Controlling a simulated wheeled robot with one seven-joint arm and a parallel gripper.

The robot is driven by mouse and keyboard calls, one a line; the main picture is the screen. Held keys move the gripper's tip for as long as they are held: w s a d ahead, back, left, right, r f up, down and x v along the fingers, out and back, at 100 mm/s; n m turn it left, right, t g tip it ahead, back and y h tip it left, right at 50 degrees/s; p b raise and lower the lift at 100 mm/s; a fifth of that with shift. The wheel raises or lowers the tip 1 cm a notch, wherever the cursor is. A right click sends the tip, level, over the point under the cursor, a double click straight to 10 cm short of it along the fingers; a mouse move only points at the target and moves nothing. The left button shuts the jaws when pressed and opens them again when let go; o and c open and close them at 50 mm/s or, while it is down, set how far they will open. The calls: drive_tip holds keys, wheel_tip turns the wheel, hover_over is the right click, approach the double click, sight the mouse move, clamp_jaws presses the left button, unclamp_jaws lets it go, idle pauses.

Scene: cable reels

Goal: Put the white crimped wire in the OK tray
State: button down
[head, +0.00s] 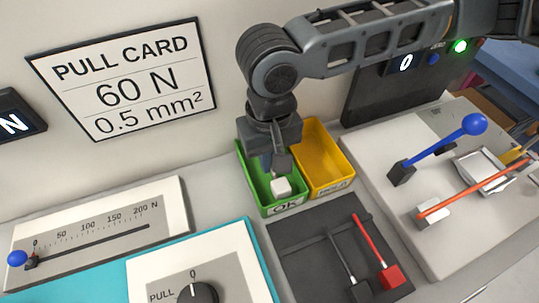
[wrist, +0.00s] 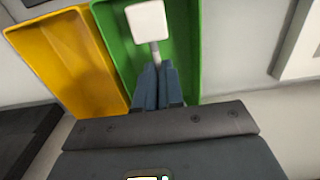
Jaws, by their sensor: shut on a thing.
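The white crimped wire (wrist: 148,22) shows in the wrist view as a white square block on a short pale stem. My gripper (wrist: 157,72) is shut on that stem. In the head view the white block (head: 281,187) is over the inside of the green OK tray (head: 265,205), below my gripper (head: 280,165). The green tray (wrist: 188,85) is also behind it in the wrist view. I cannot tell whether the block touches the tray floor.
A yellow HOLD tray (head: 325,160) stands right beside the green tray. A dark mat (head: 300,250) in front holds a black-ended and a red-ended wire (head: 388,274). A grey station with a blue-knobbed lever (head: 474,124) and an orange wire (head: 480,187) is at right.

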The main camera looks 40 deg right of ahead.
drive_tip(key=shift+f+b, duration=0.7)
drive_tip(key=shift+f, duration=0.85)
drive_tip(key=c, duration=1.2)
unclamp_jaws()
wheel_tip(320, 180, up, 8)
drive_tip(key=shift+f, duration=0.1)
wheel_tip(320, 180, up, 11)
drive_tip(key=p, duration=0.8)
